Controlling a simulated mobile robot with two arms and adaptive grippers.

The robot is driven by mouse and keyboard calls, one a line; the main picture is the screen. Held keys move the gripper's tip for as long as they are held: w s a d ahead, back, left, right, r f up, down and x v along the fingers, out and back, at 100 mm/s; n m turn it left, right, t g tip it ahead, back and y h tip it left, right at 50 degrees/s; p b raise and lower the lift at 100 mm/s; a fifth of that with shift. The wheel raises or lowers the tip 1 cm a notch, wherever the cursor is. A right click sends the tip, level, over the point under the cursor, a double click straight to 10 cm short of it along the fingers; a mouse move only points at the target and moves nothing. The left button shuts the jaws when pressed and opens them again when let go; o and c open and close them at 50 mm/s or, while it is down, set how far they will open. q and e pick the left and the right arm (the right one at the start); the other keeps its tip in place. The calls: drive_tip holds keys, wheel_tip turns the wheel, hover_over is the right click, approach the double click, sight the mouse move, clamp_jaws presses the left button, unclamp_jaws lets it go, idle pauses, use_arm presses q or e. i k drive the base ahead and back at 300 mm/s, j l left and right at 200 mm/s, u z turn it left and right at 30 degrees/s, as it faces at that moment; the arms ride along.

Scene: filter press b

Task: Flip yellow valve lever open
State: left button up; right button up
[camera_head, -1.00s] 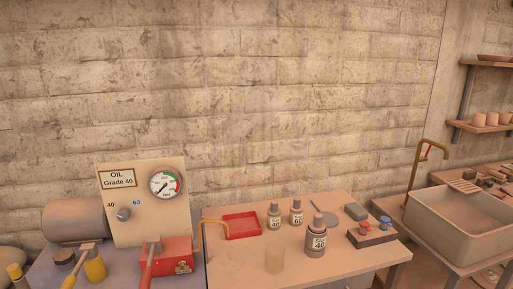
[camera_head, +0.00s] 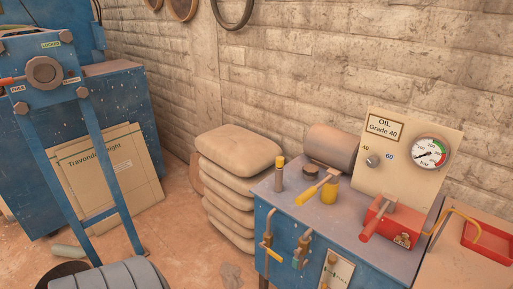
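A lever with a yellow handle (camera_head: 307,196) lies on top of the blue cabinet (camera_head: 268,188), beside a yellow cylinder (camera_head: 329,190). A second yellow lever (camera_head: 267,253) hangs from a pipe on the cabinet's front, next to a teal-handled valve (camera_head: 300,250). I cannot tell which of the two is the valve lever meant, nor whether either valve is open. The panel (camera_head: 406,150) reading "OIL Grade 40" carries a knob (camera_head: 372,160) and a pressure gauge (camera_head: 430,153). Neither of my grippers is in view.
A red box with a red lever (camera_head: 379,221) stands on the cabinet's right part. Stacked sacks (camera_head: 232,185) stand left of the cabinet. A blue frame with a hub (camera_head: 44,72) marked "LOCKED" and "FREE" stands at left. Some floor (camera_head: 190,240) between is clear.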

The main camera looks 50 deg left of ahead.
sight(270, 251)
drive_tip(key=u, duration=1.4)
drive_tip(key=i+j+u, duration=0.25)
drive_tip(key=j, duration=0.15)
drive_tip(key=i+j+u, duration=0.25)
drive_tip(key=i+j, duration=0.05)
drive_tip(key=j, duration=0.1)
